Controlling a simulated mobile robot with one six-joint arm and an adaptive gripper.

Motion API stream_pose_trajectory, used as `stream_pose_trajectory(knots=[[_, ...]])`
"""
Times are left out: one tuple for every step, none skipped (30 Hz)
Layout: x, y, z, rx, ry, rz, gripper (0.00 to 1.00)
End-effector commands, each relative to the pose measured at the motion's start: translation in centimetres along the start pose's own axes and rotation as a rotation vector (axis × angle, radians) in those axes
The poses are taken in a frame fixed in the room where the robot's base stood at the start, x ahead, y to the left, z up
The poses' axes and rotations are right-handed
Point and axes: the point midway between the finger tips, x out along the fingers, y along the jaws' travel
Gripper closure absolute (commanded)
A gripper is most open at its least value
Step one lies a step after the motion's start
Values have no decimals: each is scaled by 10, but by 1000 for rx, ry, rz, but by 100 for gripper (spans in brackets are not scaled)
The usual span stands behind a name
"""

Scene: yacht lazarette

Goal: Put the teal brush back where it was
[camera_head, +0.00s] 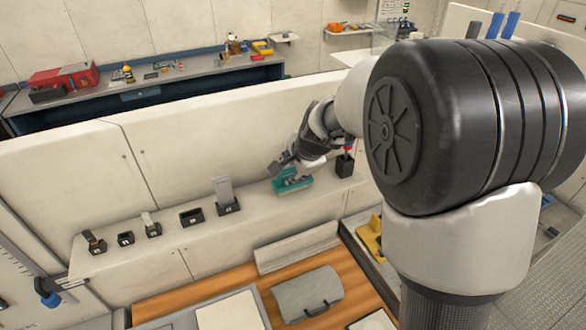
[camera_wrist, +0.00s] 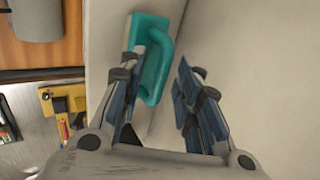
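The teal brush (camera_head: 292,182) lies on the long pale ledge (camera_head: 262,192), near the ledge's right part. In the wrist view the brush (camera_wrist: 158,70) shows a teal looped handle and a pale edge along its left side. My gripper (camera_head: 284,166) is just above the brush in the head view. In the wrist view my gripper (camera_wrist: 168,58) has its two fingers apart. The left finger overlaps the brush handle, and the right finger is a little right of it. I cannot tell whether the left finger touches the handle.
Several small black holders stand along the ledge: an empty-looking one (camera_head: 191,216), one with a grey upright piece (camera_head: 226,204), and one with a red-topped item (camera_head: 344,165) right of the brush. A grey case (camera_head: 307,293) lies on the wooden floor below. A workbench (camera_head: 150,90) stands behind.

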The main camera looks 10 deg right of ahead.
Motion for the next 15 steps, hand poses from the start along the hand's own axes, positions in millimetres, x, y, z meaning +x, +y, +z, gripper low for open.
stream_pose_trajectory(knots=[[0,0,0,0,0,0,69],[0,0,0,0,0,0,69],[0,0,0,0,0,0,69],[0,0,0,0,0,0,69],[0,0,0,0,0,0,69],[-1,-1,0,0,0,0,69],[-3,-2,0,0,0,-1,69],[-5,-2,0,0,1,-2,69],[-9,-2,0,-1,1,-3,69],[-14,-2,0,-1,1,-3,69],[-18,-2,0,-1,1,-3,69],[-26,-2,0,-1,1,-4,69],[-32,-3,0,-1,2,-5,69],[-39,-3,0,-1,2,-5,69],[-48,-3,0,-1,1,-5,69]])
